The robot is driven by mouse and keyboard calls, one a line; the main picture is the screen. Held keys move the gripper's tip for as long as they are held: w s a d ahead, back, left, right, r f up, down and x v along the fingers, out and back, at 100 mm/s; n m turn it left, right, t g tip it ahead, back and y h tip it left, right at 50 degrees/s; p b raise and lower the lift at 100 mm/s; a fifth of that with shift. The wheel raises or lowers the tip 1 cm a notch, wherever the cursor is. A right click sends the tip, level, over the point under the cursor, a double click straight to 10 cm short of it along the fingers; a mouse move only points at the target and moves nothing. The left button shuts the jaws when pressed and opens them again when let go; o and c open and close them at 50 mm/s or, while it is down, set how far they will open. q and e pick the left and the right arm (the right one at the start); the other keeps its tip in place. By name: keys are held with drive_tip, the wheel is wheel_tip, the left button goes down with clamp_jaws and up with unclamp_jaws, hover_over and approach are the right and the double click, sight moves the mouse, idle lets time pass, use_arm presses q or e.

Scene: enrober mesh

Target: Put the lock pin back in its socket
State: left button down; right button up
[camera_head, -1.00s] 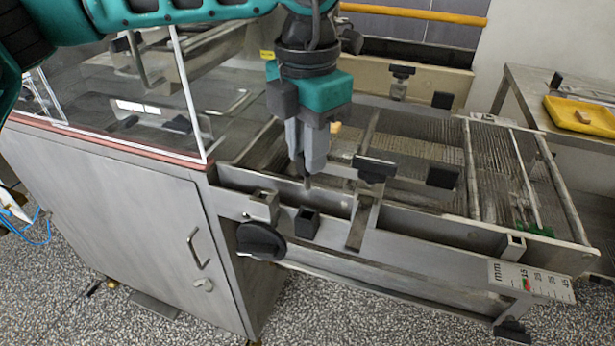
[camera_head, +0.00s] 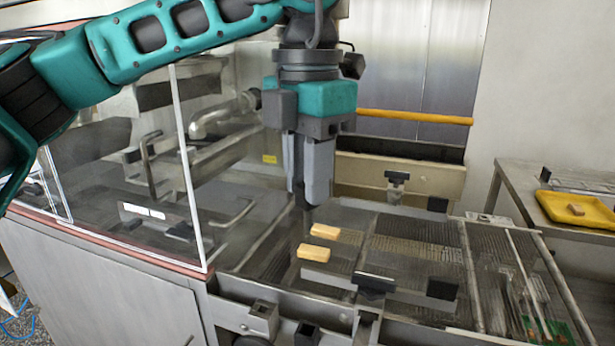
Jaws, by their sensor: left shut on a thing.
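On the near side rail below are a metal block with a dark square opening (camera_head: 263,312) and a black square block (camera_head: 306,333), cut by the bottom edge. I cannot tell which is the socket. The pin is clear of both, well above them. My right gripper is not in view.
Black clamp knobs (camera_head: 375,284) stand along the near rail. A clear guard panel (camera_head: 120,180) is at left. A yellow tray (camera_head: 580,212) sits on the right table.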

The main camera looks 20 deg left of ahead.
use_arm(q)
drive_tip(key=shift+r+p, duration=1.45)
drive_tip(key=shift+r, duration=0.55)
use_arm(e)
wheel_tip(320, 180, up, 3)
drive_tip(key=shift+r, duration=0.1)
use_arm(q)
drive_tip(key=shift+f, duration=0.15)
